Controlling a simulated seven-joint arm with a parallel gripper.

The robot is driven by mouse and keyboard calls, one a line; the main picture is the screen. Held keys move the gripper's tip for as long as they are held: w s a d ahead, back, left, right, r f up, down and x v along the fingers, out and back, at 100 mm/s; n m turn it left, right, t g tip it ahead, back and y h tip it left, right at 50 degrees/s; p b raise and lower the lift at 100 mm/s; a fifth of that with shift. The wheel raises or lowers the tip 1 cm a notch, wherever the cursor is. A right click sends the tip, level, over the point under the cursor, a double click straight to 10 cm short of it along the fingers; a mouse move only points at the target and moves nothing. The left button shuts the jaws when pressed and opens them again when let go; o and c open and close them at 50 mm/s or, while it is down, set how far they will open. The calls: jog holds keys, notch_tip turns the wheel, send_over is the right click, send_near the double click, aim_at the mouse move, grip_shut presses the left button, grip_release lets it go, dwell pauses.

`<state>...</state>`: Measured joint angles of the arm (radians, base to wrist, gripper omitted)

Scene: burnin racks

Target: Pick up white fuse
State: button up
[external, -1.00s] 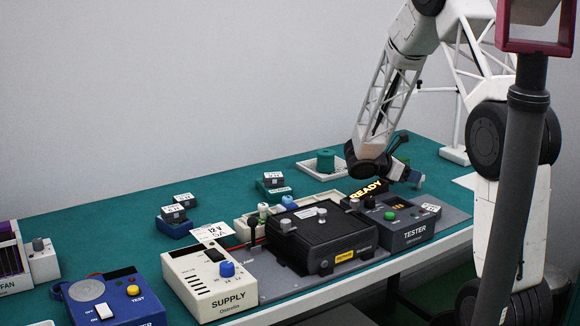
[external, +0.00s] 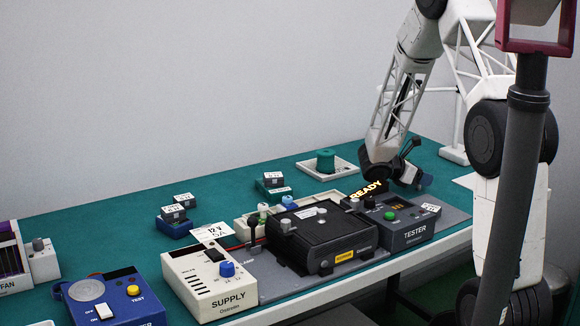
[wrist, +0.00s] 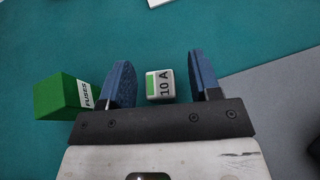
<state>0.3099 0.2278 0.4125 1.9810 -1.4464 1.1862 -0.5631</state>
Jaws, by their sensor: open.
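The white fuse (wrist: 160,85) is a small white block with a green stripe and a "10 A" label. It lies on the green mat (wrist: 240,25) in the wrist view, between and slightly beyond the line of my two blue fingers. My gripper (wrist: 160,80) is open, with a finger on each side of the fuse and visible gaps to both. I cannot tell its exact height above the mat. In the external view my gripper (external: 408,180) is low over the bench behind the tester (external: 405,225), and the fuse is hidden there.
A green box marked FUSES (wrist: 62,97) stands close beside the left finger in the wrist view. A white tray with a green spool (external: 325,161) is left of my gripper in the external view. The grey plate (wrist: 275,95) lies to the right in the wrist view.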

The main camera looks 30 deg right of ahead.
jog(key=c, duration=1)
jog(key=shift+r, duration=5)
